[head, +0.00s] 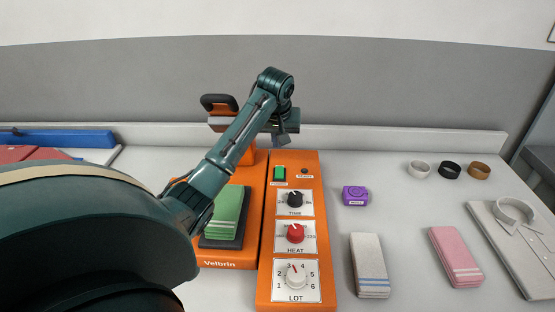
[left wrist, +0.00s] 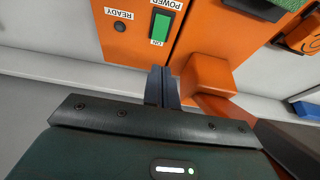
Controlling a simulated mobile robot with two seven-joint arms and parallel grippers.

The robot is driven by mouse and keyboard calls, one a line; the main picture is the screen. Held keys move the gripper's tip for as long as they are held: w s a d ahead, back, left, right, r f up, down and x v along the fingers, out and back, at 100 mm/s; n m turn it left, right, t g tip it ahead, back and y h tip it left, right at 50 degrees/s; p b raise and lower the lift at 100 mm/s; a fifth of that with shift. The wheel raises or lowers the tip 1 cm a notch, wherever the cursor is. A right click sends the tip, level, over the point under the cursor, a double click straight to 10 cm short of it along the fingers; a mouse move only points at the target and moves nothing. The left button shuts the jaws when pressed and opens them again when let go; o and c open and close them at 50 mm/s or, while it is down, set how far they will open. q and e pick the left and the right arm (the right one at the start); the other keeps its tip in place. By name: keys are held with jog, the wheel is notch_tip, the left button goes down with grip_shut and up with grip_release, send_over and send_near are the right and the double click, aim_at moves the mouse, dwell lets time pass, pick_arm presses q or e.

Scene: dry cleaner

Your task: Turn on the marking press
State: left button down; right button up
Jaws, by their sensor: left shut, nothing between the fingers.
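The orange marking press (head: 230,262), marked "Velbrin", stands on the counter with a control panel (head: 267,230) on its right. A green power switch (head: 279,173) is near the panel's top; in the left wrist view the switch (left wrist: 161,25) sits between "POWER" and "ON" labels. I cannot tell which way it is set. The ready lamp (left wrist: 119,27) beside it looks dark. My left gripper (head: 283,140) is shut and empty, behind the panel's top end in the head view. Its fingers (left wrist: 161,72) point towards the switch, apart from it. My right gripper is out of view.
The panel also has time (head: 295,199), heat (head: 295,233) and lot (head: 296,276) dials. Green folded cloth (head: 226,215) lies on the press bed. A purple box (head: 355,195), white cloth (head: 369,262) and pink cloth (head: 455,256) lie to the right. My left arm crosses over the press.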

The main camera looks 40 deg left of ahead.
aim_at(278, 169)
pick_arm(q)
jog(key=x, duration=0.9)
jog(key=shift+s+d+f+p, duration=0.15)
jog(key=shift+s+f+p, duration=0.15)
jog(key=shift+p, duration=0.1)
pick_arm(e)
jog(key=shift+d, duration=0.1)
pick_arm(q)
jog(key=shift+w, duration=0.15)
